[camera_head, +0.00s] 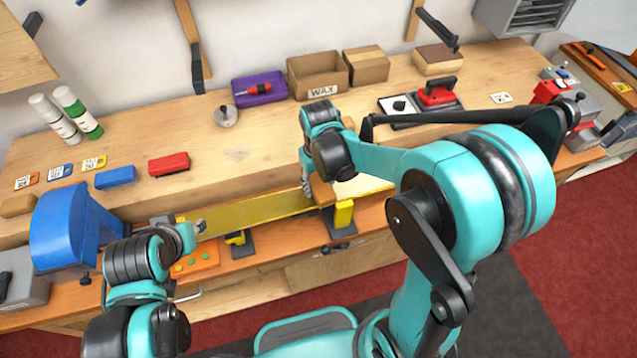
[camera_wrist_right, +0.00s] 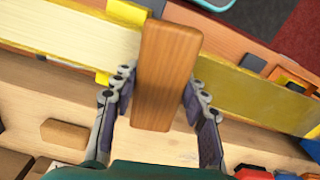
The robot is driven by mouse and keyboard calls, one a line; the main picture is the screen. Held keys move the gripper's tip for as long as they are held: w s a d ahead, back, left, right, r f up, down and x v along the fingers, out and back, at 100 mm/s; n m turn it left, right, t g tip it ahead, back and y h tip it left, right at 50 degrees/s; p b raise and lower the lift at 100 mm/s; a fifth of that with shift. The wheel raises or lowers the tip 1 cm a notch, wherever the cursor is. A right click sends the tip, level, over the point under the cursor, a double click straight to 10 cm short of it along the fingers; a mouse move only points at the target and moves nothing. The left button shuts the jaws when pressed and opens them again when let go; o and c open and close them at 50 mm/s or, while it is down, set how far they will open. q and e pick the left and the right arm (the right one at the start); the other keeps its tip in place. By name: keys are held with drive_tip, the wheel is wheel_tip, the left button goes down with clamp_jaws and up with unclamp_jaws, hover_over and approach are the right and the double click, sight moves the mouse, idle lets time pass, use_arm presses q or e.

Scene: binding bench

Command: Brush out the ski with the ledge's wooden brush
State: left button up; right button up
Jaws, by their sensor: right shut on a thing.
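The wooden brush (camera_wrist_right: 168,65) is a plain brown block, held between the fingers of my right gripper (camera_wrist_right: 160,95). In the head view the brush (camera_head: 322,191) is partly hidden by my right gripper (camera_head: 312,180). The brush lies across the ski (camera_head: 255,213); I cannot tell how firmly it touches. The ski is a long yellow strip along the bench front. It looks glossy yellow left of the brush and paler to the right, partly behind my arm. My left gripper (camera_head: 193,229) is by the ski's left end; its fingers are not clear.
Yellow-and-black supports (camera_head: 343,214) stand under the ski. The ledge holds a wax box (camera_head: 318,75), a purple tray (camera_head: 259,88), a red block (camera_head: 168,164) and a red iron (camera_head: 437,95). A blue machine (camera_head: 66,228) stands at left. The ledge's middle is mostly clear.

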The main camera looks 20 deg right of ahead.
drive_tip(key=shift+f+b, duration=0.9)
drive_tip(key=shift+f, duration=0.15)
drive_tip(key=shift+d, duration=0.15)
